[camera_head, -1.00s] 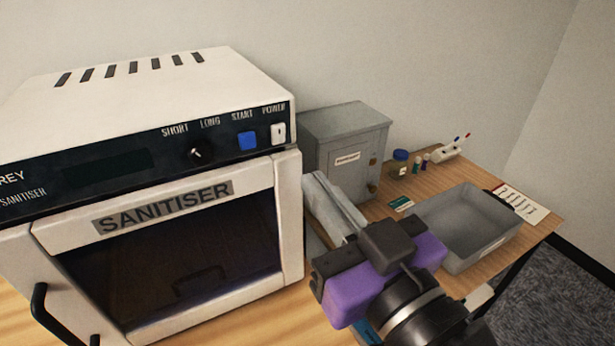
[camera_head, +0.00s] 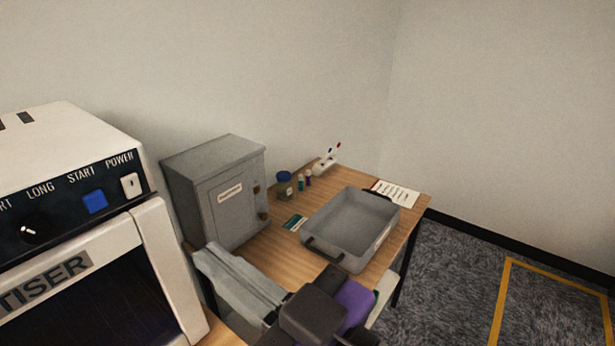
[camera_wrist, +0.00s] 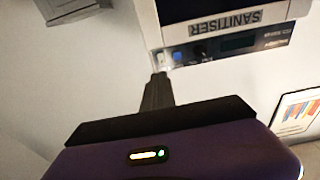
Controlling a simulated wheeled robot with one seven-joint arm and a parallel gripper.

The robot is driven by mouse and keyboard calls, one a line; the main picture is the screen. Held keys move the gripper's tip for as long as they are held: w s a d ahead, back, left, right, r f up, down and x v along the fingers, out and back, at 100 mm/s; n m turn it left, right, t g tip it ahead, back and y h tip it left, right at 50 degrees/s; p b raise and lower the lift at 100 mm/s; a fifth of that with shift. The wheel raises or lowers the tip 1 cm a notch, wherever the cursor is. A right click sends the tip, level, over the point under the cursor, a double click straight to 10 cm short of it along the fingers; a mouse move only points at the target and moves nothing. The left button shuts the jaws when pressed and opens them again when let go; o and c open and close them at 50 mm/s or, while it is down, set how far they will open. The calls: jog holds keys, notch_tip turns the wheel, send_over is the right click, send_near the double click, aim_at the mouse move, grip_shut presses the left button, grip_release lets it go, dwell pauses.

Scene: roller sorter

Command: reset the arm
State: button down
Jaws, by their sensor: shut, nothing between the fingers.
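My gripper (camera_wrist: 158,82) shows in the wrist view with its dark fingers together and nothing between them. In the head view its purple body (camera_head: 355,302) is at the bottom middle, in front of the desk, partly cut off by the frame edge. The white sanitiser (camera_head: 75,150) stands at the left of the head view. It appears upside down at the top of the wrist view (camera_wrist: 235,15), where the fingers point towards its switches; I cannot tell the distance.
A grey cabinet (camera_head: 225,200) and a folded grey object (camera_head: 238,285) stand right of the sanitiser. A grey tray (camera_head: 322,252), a blue-lidded jar (camera_head: 284,186) and a paper sheet (camera_head: 397,193) are on the desk. Carpeted floor with yellow lines (camera_head: 503,290) is open at right.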

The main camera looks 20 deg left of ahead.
jog(key=w+d+r+m+t+h, duration=0.2)
jog(key=w+d+m+t, duration=0.35)
jog(key=d+t, duration=0.2)
jog(key=d+f+m+t+h, duration=0.6)
jog(key=d+f+m+h, duration=0.15)
jog(key=d+f, duration=0.35)
jog(key=s+d+f+g+h, duration=0.3)
jog(key=s+d+f, duration=0.5)
jog(key=s, duration=0.4)
jog(key=s+d+f+g+h, duration=0.3)
jog(key=s+d+f+h, duration=0.2)
jog(key=s+d+f, duration=0.3)
jog(key=s+f, duration=0.3)
jog(key=s, duration=0.2)
jog(key=shift+m, duration=0.3)
jog(key=shift+f, duration=0.1)
